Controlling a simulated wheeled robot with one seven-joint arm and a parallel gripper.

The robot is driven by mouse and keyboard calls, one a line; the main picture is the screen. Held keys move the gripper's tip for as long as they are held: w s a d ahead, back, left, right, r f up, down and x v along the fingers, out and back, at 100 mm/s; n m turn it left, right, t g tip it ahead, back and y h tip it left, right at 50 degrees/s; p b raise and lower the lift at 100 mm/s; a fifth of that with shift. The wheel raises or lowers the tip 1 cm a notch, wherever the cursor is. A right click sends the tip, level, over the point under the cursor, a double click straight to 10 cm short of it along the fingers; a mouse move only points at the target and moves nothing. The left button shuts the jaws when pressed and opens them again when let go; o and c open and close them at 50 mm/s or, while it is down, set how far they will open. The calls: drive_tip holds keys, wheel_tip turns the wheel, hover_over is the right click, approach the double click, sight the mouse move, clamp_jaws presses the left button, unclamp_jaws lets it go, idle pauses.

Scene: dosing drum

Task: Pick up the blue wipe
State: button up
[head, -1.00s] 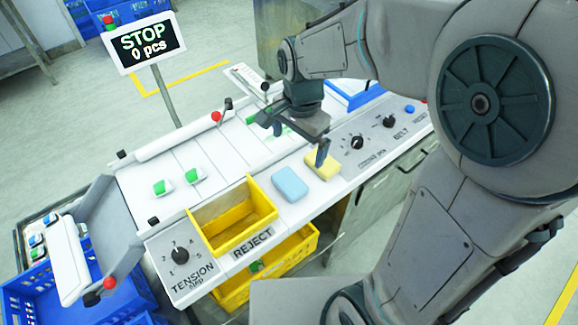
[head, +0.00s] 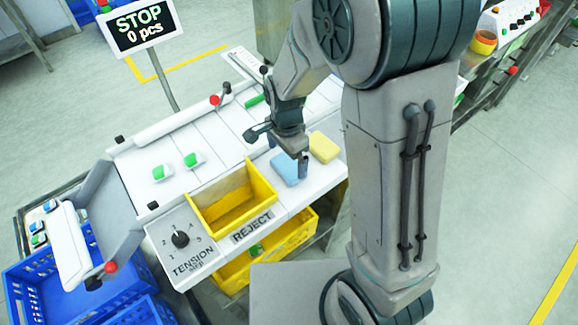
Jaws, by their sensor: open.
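The blue wipe (head: 287,169) lies flat on the white machine top, just right of the yellow reject bin. My gripper (head: 276,150) is above it, with its fingers apart and nothing between them. One finger hangs in front of the wipe's right end and hides part of it. I cannot tell how high the fingers are above the wipe. A yellow wipe (head: 323,147) lies to its right, apart from it.
The yellow reject bin (head: 262,187) stands close on the left. The tension knob (head: 181,239) sits further left. The stop sign (head: 139,26) stands behind.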

sight(289, 165)
drive_tip(key=shift+d+f, duration=0.15)
drive_tip(key=shift+f, duration=0.9)
drive_tip(key=shift+d+f, duration=0.15)
drive_tip(key=shift+f, duration=0.85)
drive_tip(key=c, duration=0.8)
drive_tip(key=shift+w+r, duration=0.1)
drive_tip(key=shift+r, duration=0.4)
drive_tip(key=r, duration=0.3)
drive_tip(key=shift+d+r, duration=0.2)
drive_tip(key=w+d+r+b, duration=0.1)
drive_tip(key=d+r, duration=0.5)
drive_tip(key=d, duration=0.5)
drive_tip(key=shift+w+r+b, duration=0.25)
drive_tip(key=shift+r+b, duration=0.05)
drive_tip(key=shift+b, duration=0.05)
drive_tip(key=shift+d, duration=0.1)
